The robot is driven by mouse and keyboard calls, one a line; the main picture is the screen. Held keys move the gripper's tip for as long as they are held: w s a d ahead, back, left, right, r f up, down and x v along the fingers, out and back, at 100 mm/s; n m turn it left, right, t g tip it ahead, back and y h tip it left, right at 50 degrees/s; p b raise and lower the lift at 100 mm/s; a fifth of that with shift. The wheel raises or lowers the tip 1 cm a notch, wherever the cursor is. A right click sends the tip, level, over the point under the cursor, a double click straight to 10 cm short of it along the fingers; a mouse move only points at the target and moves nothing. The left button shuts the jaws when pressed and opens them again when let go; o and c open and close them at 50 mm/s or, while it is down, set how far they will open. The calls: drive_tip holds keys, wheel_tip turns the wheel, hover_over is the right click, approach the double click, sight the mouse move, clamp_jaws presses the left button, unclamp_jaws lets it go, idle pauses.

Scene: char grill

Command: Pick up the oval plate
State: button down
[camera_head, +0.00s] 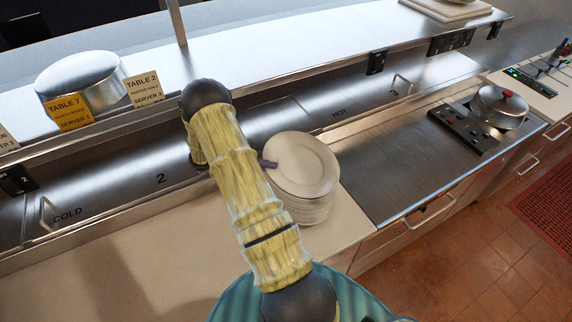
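An off-white oval plate (303,163) lies on top of a stack of similar plates (313,211) on the counter, right of my arm. The plate looks slightly tilted over the stack. My gripper is mostly hidden behind my own arm. Only a small dark purple tip (268,164), which seems to be part of my gripper, shows at the plate's left rim. It overlaps the rim in the picture; I cannot tell whether it touches or grips the plate.
A steel shelf (300,45) runs above the counter behind the plates, with a domed lid (82,76) and order tickets (70,109) at left. Bare counter (125,265) lies at left.

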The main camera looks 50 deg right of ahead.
drive_tip(key=shift+r, duration=0.1)
wheel_tip(320, 180, up, 10)
drive_tip(key=b, duration=0.3)
drive_tip(key=shift+b, duration=0.35)
idle(0.6)
